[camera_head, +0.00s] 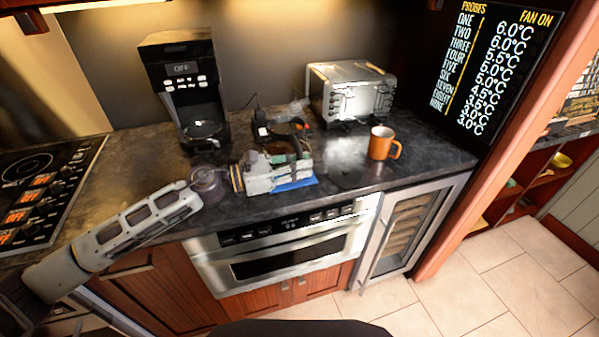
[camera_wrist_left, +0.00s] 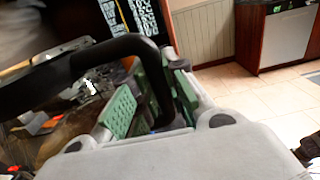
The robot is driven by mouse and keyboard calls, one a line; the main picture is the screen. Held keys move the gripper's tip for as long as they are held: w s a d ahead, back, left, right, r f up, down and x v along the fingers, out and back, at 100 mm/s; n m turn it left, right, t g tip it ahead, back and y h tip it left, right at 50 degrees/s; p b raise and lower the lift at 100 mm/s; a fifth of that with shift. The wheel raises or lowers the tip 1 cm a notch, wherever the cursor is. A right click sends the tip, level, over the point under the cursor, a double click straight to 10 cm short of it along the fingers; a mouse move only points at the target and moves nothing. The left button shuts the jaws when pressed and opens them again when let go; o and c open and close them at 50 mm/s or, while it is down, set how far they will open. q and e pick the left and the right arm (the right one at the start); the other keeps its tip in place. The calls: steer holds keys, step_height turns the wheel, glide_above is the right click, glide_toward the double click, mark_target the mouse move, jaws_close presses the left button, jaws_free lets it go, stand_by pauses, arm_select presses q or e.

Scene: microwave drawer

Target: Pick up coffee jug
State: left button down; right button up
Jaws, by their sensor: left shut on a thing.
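The coffee jug (camera_head: 288,126) is on or just above the dark counter, between the coffee maker and the toaster. It is partly hidden behind my left gripper (camera_head: 297,160). In the left wrist view, the jug's thick black handle (camera_wrist_left: 112,47) bends down between the green finger pads of my left gripper (camera_wrist_left: 155,105). The gripper is shut on this handle. I cannot tell whether the jug touches the counter. My right gripper is not in view.
A black coffee maker (camera_head: 180,65) stands behind at the left, a silver toaster (camera_head: 352,90) behind at the right. An orange mug (camera_head: 380,144) stands right of my gripper. A blue flat item (camera_head: 296,185) lies below it. A cooktop (camera_head: 40,190) is at far left.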

mark_target(299, 148)
arm_select(q)
step_height(299, 148, up, 5)
steer(key=shift+r, duration=0.15)
steer(key=shift+r+p, duration=0.35)
steer(key=shift+r, duration=0.3)
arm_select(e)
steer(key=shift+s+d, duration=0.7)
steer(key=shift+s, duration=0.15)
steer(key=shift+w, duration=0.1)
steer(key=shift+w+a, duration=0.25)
arm_select(q)
steer(key=shift+d, duration=0.15)
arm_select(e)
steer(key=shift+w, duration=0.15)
